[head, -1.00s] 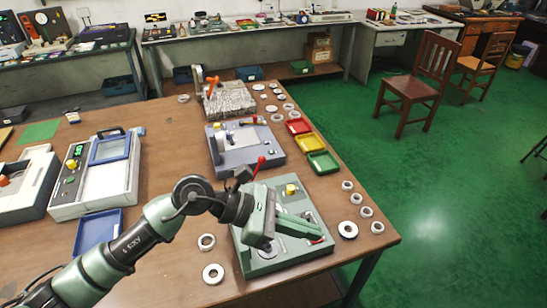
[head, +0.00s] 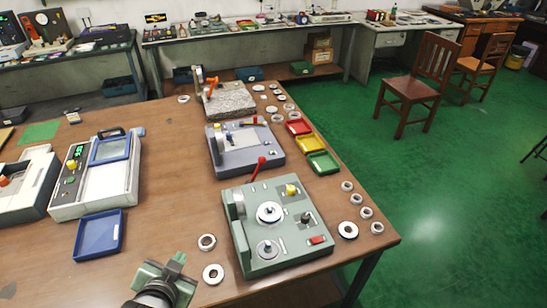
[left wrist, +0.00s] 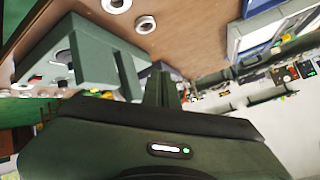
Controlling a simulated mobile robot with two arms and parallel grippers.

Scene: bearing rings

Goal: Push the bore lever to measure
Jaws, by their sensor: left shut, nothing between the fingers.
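The green bore gauge (head: 262,257) stands near the table's right front edge. A lever with a red knob (head: 261,161) rises tilted at its back. A white ring (head: 269,212) sits on its top plate around a centre post. A short black-knobbed post (head: 306,217) and a yellow knob (head: 291,190) are on its right side. The frames do not label which one is the bore lever. My left gripper (head: 178,264) is shut and empty, left of and in front of the gauge, apart from it. Its fingers (left wrist: 161,88) also show in the left wrist view. My right gripper is not in view.
Two loose rings (head: 207,242) (head: 213,274) lie between my left gripper and the gauge. More rings (head: 347,230) lie to its right. A grey-blue device (head: 240,168) stands behind it. A blue tray (head: 98,235) lies left. The table is bare between tray and gauge.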

